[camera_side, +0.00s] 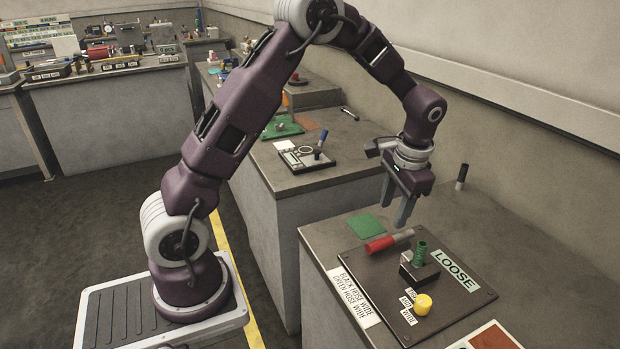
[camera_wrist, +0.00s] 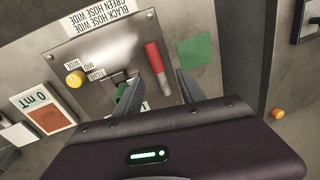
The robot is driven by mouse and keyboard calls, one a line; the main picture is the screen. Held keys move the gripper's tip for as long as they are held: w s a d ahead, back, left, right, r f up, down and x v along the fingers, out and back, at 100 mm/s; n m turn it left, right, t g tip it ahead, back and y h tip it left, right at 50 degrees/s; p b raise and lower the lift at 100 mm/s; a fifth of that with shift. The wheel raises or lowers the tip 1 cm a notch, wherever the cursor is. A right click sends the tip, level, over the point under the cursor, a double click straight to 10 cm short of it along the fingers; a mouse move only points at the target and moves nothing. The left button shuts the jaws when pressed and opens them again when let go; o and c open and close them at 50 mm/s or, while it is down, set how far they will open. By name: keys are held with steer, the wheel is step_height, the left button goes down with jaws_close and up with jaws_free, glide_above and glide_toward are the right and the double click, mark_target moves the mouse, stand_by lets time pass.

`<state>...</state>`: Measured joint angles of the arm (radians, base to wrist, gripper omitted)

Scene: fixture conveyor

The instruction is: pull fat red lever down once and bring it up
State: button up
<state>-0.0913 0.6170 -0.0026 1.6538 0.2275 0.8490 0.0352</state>
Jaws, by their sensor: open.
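The fat red lever (camera_side: 380,244) has a thick red handle and a grey stem. It lies low and nearly flat over the dark panel (camera_side: 362,262), its red end pointing left in the side view. In the wrist view the red lever (camera_wrist: 153,57) stands out from the panel (camera_wrist: 112,48) near its right edge. My gripper (camera_side: 394,214) is open and empty, pointing down above the lever's grey end, apparently apart from it. In the wrist view my gripper (camera_wrist: 161,77) has its fingertips on either side of the lever's line. Whether they touch it cannot be told.
A yellow knob (camera_side: 423,304), a LOOSE label (camera_side: 456,270) and a white card (camera_side: 354,297) with hose settings are nearby. A green pad (camera_side: 366,226) and a black marker (camera_side: 461,176) are behind.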

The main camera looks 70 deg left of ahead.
steer(key=s+d+r+t, duration=0.2)
steer(key=s+d+r, duration=0.2)
steer(key=s+r, duration=0.85)
steer(key=s+d+r+n+t+h, duration=0.1)
steer(key=s+d+r+t, duration=0.1)
steer(key=s, duration=0.8)
step_height(320, 180, up, 2)
steer(key=shift+s+d+r+t+h, duration=0.1)
steer(key=shift+s+d+t+h, duration=0.15)
steer(key=shift+d, duration=0.2)
